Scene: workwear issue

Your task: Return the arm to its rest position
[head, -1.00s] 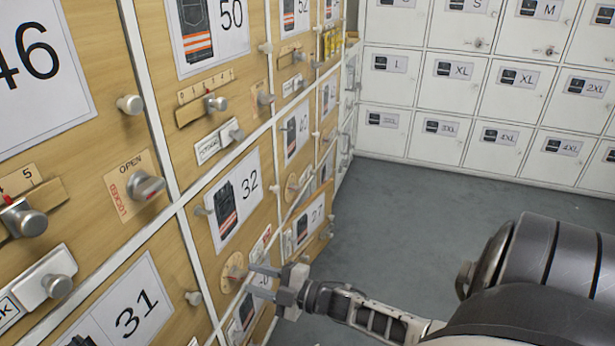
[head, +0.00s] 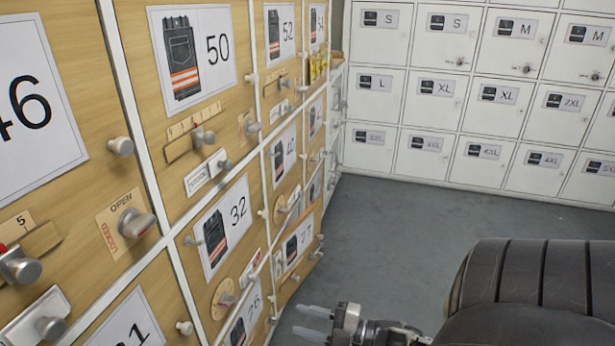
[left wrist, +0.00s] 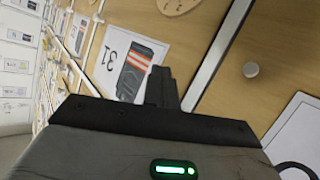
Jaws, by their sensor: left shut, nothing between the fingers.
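My right gripper (head: 300,319) is at the bottom of the head view, off the front of the wooden lockers (head: 75,190). Its two fingers are apart with nothing between them, and they point left toward the lockers. My left gripper (left wrist: 163,88) shows only in the left wrist view. Its fingers are together and empty, in front of the locker with the 31 label (left wrist: 125,65). I cannot tell its exact distance from that locker.
The wooden lockers carry protruding knobs (head: 121,146), latches and a lock dial (head: 135,223). The locker marked 27 (head: 298,243) appears to stand slightly out. White lockers (head: 390,150) line the back. The grey floor (head: 400,230) between is clear.

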